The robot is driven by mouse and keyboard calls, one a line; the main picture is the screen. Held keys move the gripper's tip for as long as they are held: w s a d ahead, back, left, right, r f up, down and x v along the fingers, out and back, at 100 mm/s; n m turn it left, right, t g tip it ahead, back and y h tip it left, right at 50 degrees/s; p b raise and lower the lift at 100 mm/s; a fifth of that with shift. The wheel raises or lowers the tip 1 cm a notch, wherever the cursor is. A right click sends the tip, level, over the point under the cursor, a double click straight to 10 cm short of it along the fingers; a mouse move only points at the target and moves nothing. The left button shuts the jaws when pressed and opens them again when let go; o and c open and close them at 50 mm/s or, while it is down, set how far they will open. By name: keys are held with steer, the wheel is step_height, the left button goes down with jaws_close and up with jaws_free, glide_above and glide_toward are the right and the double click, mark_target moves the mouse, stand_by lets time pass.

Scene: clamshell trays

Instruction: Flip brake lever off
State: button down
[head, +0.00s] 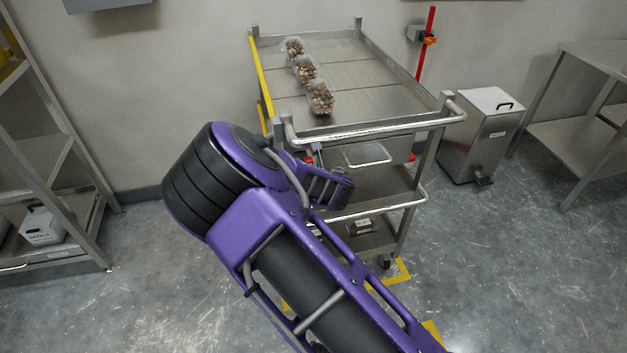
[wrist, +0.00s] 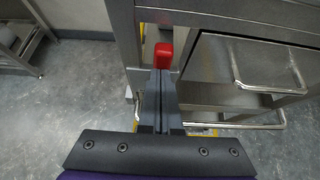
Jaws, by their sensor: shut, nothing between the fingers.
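The steel cart (head: 385,128) stands ahead of my arm. A red piece that looks like the brake lever (wrist: 163,56) is at the cart's near left corner, beside the upright post. In the head view a small red bit (head: 308,159) shows at that corner, partly behind my arm. My gripper (wrist: 160,76) is shut and empty, its fingers pointing at the red piece. The fingertips overlap its lower end in the wrist view; I cannot tell whether they touch. In the head view the fingertips are not clear.
Several clear clamshell trays (head: 320,97) of brown items stand on the cart's top. A drawer with a bar handle (wrist: 262,70) is right of the red piece. A steel bin (head: 481,135) stands right of the cart, shelving (head: 50,155) at left. Open floor lies in front.

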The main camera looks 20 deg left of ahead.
steer(key=shift+w+a+r, duration=0.2)
steer(key=shift+w+a, duration=0.05)
steer(key=shift+w, duration=0.1)
steer(key=shift+s, duration=0.1)
stand_by(0.6)
